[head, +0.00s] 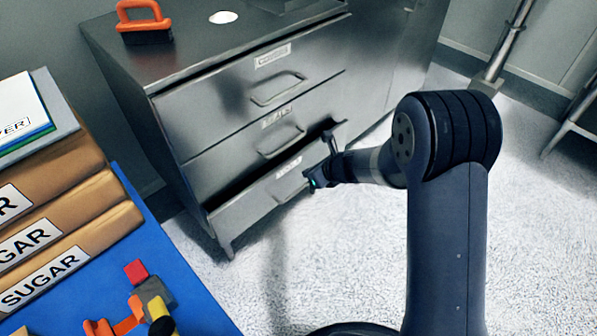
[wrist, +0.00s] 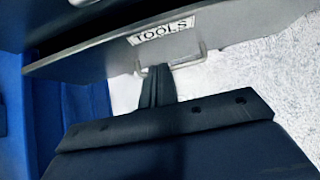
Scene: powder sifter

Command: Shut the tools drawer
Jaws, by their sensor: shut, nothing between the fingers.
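The grey metal tools drawer (head: 240,215) is the lowest of three in the cabinet. It stands part way out, with a dark gap above its front. In the wrist view its front carries a TOOLS label (wrist: 162,32) and a bar handle (wrist: 203,52) below the label. My gripper (head: 312,178) is at the drawer front in the head view. In the wrist view my gripper (wrist: 157,75) has its fingers together and empty, overlapping the handle's left part. I cannot tell whether they touch the handle or the front.
The two upper drawers (head: 225,105) of the cabinet look shut. An orange-handled block (head: 145,25) and a white disc (head: 223,17) are on the cabinet top. A blue surface (head: 195,290) with sugar packs (head: 75,225) stands at the left. Pale floor (head: 330,260) lies open before the drawers.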

